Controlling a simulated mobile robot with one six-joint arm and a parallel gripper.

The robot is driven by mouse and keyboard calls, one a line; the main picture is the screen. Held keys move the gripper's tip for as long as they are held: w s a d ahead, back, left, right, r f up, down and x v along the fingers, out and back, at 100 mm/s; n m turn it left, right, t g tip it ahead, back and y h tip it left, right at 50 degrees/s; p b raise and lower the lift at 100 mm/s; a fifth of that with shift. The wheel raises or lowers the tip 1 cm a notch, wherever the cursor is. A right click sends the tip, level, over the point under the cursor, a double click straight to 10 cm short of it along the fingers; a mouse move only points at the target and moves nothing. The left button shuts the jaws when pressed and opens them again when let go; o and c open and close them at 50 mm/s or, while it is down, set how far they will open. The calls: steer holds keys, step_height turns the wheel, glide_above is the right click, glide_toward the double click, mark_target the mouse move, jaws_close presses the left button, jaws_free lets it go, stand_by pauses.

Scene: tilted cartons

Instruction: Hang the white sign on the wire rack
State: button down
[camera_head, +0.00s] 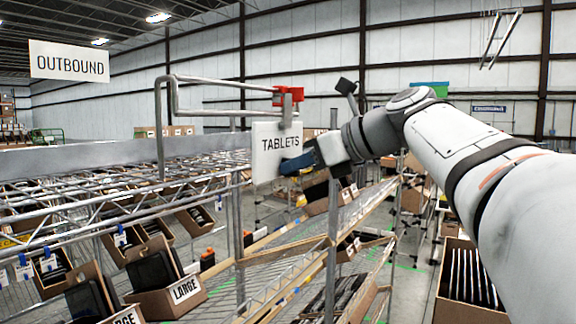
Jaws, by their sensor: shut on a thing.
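The white sign (268,158) reads TABLETS and hangs upright near the middle of the head view. A grey stem with a red clip (289,96) rises above its top edge. My gripper (297,164) comes from the right and is shut on the sign's right side; its dark blue fingers cover part of that edge. The wire rack (120,205) fills the left, with a grey tube frame (222,79) standing up from it. The red clip is at the right end of this frame's upper tube. I cannot tell whether it touches the tube.
Tilted cartons, some labelled LARGE (183,290), stand on the rack's lower shelves. A lower roller shelf (290,285) runs behind. An open carton (465,285) of upright items is at lower right. An OUTBOUND sign (69,62) hangs at upper left.

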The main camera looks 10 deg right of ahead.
steer(key=shift+r+b+x, duration=0.15)
steer(key=shift+x, duration=1.05)
steer(key=shift+r+b+x, duration=0.1)
steer(key=shift+r+x, duration=0.1)
steer(key=shift+x, duration=1)
steer(key=shift+r+b+x, duration=0.15)
steer(key=shift+x, duration=1)
steer(key=shift+w+a, duration=0.15)
steer(key=c, duration=1.4)
jaws_free()
steer(key=shift+o, duration=0.2)
